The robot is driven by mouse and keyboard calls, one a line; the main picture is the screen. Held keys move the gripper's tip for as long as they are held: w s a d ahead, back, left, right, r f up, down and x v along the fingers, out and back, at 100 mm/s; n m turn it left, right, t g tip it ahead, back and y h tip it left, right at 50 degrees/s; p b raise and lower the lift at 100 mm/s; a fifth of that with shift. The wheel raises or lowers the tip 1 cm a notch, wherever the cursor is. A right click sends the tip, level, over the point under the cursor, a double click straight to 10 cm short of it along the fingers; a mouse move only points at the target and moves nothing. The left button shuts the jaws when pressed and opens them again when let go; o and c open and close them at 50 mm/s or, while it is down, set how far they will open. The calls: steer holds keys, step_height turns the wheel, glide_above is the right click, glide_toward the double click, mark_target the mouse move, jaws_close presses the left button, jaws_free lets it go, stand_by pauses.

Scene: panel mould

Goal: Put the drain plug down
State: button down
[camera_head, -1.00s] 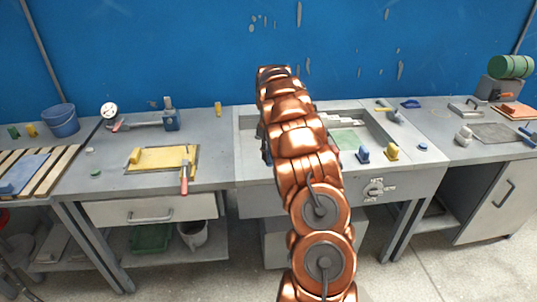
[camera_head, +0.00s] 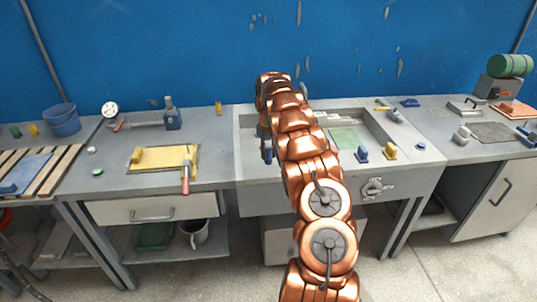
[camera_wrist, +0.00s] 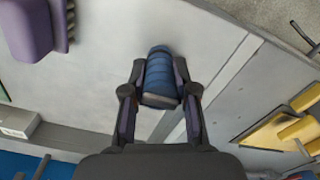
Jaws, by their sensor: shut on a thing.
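The drain plug seems to be the blue ribbed, rounded piece (camera_wrist: 160,78) between my fingertips in the wrist view. My gripper (camera_wrist: 160,92) is shut on it, one dark finger on each side. Below them is the grey worktop, near a straight seam. In the head view my copper arm hides most of the gripper; a dark blue bit (camera_head: 267,155) shows low beside the arm, over the left part of the sink-like grey basin (camera_head: 240,150). I cannot tell whether the plug touches the surface.
A yellow board (camera_head: 165,160) with a red-handled tool (camera_head: 185,178) lies on the left bench. A blue block (camera_head: 361,153) and a yellow block (camera_head: 390,151) stand at the basin's front right. A green pad (camera_head: 345,139) lies in the basin. Bare worktop (camera_head: 215,165) lies left of the basin.

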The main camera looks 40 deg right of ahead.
mark_target(268, 148)
steer(key=shift+f, duration=0.8)
steer(key=shift+f, duration=0.15)
steer(key=c, duration=0.9)
jaws_free()
step_height(268, 148, up, 10)
steer(key=b, duration=0.2)
steer(key=shift+f+b, duration=0.15)
steer(key=shift+b, duration=0.25)
steer(key=shift+r, duration=1.3)
